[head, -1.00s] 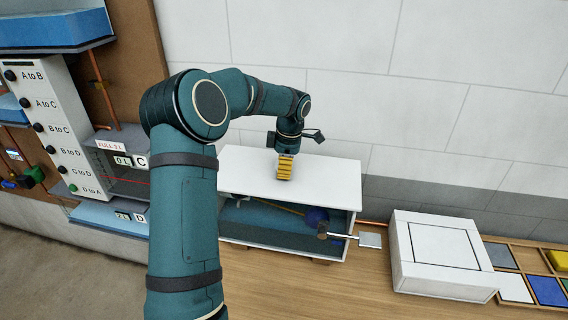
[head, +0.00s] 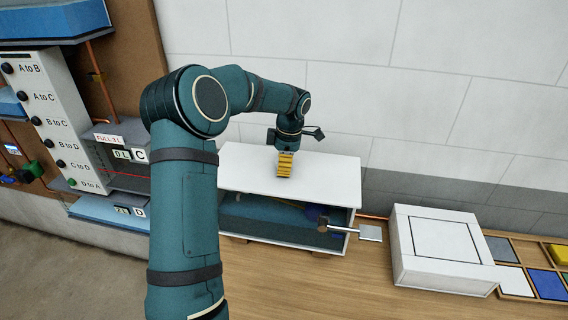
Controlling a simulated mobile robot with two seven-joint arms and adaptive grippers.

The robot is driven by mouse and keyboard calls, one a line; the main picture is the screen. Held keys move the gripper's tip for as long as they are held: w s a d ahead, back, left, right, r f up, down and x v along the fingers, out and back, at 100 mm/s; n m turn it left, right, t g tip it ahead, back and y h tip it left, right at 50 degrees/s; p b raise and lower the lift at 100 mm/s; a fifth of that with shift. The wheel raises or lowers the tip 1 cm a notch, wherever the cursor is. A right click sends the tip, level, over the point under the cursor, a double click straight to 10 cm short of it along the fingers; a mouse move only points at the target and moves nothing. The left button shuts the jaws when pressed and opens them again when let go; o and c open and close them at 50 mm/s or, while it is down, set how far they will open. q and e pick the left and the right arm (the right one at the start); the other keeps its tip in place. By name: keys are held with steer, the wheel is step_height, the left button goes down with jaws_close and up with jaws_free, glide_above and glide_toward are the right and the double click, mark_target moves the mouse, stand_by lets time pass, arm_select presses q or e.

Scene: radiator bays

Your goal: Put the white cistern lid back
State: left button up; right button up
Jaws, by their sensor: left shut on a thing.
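The white cistern lid (head: 240,169) is a flat white slab with a ridged yellow grip (head: 285,163) on its top. It lies level over the open-fronted cistern (head: 340,243) in the middle of the view; whether it rests on the walls or hovers just above them I cannot tell. My left gripper (head: 286,152) points down at the lid's middle and is shut on the yellow grip. Its fingertips are partly hidden. Inside the cistern, bluish water and a dark blue float (head: 314,212) show in shadow beneath the lid. My right gripper is out of view.
A lever with a pale square plate (head: 370,233) sticks out at the cistern's right. A white box (head: 440,242) and a compartment tray (head: 515,284) stand farther right. A labelled panel (head: 52,130) is at left. The wooden top in front (head: 310,290) is clear.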

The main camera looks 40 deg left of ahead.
arm_select(q)
steer(key=shift+f, duration=0.2)
steer(key=o, duration=1.3)
steer(key=shift+o, duration=0.2)
step_height(320, 180, up, 12)
steer(key=w+d, duration=0.1)
